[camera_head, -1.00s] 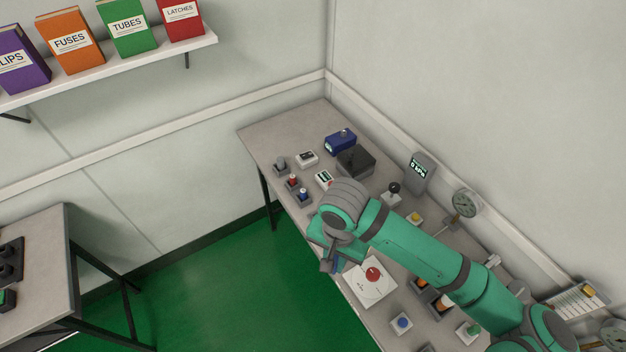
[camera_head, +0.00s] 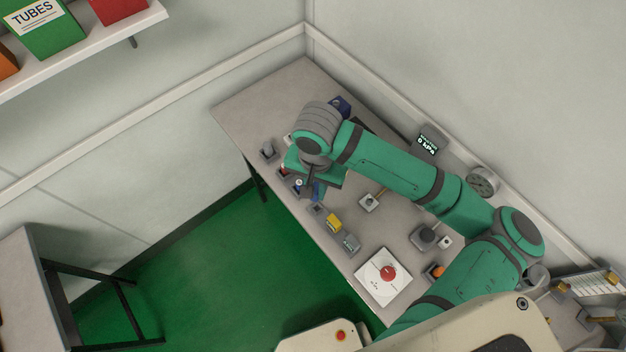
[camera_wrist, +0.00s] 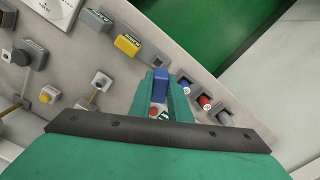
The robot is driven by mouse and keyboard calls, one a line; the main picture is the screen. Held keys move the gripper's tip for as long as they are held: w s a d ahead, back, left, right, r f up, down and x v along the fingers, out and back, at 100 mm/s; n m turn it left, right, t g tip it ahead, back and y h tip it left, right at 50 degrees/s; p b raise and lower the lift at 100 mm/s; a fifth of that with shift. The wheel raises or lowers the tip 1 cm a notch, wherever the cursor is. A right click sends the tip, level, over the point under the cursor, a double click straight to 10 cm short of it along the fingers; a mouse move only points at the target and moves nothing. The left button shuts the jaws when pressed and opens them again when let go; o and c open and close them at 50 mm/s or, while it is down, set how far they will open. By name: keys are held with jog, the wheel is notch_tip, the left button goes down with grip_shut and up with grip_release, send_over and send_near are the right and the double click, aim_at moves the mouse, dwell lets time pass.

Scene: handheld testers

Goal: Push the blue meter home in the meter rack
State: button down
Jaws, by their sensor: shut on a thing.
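My gripper (camera_wrist: 160,95) is shut on the blue meter (camera_wrist: 161,85), which shows between the teal fingers in the wrist view. In the head view, the blue meter (camera_head: 317,190) shows in part below my gripper (camera_head: 308,187), over the table's front edge. The meter rack is a row of grey holders along that edge. A yellow meter (camera_wrist: 127,45) and a grey meter (camera_wrist: 95,19) sit in it. An empty-looking grey holder (camera_wrist: 152,57) lies between the yellow meter and the held blue one. I cannot tell whether the blue meter touches a holder.
Beside the rack, several dark holders carry capped plugs, one red (camera_wrist: 204,102). A dial gauge (camera_head: 483,182) and a display (camera_head: 428,140) are by the wall. The table's back left is clear.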

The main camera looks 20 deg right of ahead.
aim_at(317, 211)
jog(key=shift+s+f, duration=0.1)
jog(key=shift+s, duration=0.3)
jog(key=shift+w+f, duration=0.1)
jog(key=shift+f, duration=1.1)
jog(key=shift+d+f, duration=0.15)
jog(key=shift+f, duration=0.85)
jog(key=shift+f, duration=1.5)
jog(key=c, duration=1.6)
grip_release()
